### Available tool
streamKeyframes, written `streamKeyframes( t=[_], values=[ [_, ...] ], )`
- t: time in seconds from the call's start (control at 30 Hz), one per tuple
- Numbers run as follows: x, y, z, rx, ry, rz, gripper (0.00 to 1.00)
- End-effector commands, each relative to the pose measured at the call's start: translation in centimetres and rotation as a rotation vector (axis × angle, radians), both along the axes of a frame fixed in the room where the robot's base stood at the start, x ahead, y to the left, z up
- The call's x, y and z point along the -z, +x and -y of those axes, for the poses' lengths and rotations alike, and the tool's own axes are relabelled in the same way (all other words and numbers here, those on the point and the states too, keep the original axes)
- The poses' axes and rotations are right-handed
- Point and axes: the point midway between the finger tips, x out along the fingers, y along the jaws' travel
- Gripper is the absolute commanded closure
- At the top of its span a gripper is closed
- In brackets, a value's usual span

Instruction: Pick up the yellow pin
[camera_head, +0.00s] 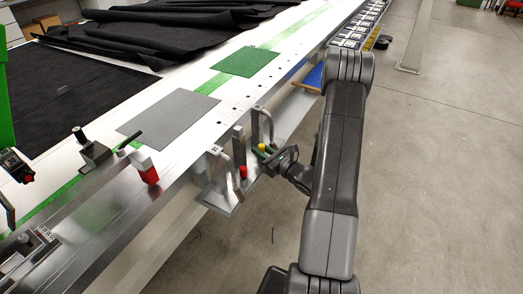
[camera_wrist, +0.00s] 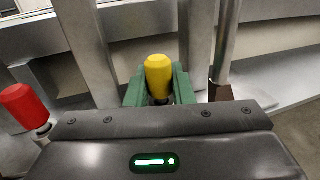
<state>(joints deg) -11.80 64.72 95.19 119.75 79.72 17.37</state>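The yellow pin (camera_wrist: 158,76) stands between my gripper's two green fingers in the wrist view, its rounded yellow head up and a dark stem below. My gripper (camera_wrist: 160,88) is shut on it, with the fingers close against both sides and no clear gap. In the head view, the yellow pin (camera_head: 262,147) shows as a small spot at my gripper (camera_head: 267,152), by the metal bracket at the bench side. The pin's lower end is hidden behind my gripper's body, so I cannot tell whether it still rests in a holder.
A red pin (camera_wrist: 24,106) stands left of my gripper, also visible in the head view (camera_head: 243,171). Upright metal posts (camera_wrist: 88,48) and a rod (camera_wrist: 226,42) stand close around the fingers. The long bench (camera_head: 185,150) lies left; open floor (camera_head: 450,170) lies right.

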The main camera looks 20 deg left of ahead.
Motion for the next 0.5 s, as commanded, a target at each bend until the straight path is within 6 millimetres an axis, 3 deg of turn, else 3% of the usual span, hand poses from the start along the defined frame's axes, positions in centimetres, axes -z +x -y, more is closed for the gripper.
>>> streamKeyframes(
  t=[0.03, 0.1, 0.5],
  values=[
    [-0.01, 0.00, 0.01, 0.000, 0.000, 0.000, 0.89],
    [-0.01, 0.00, 0.01, 0.000, 0.000, 0.000, 1.00],
    [-0.42, 0.02, 0.02, 0.000, 0.001, 0.001, 1.00]
  ],
)
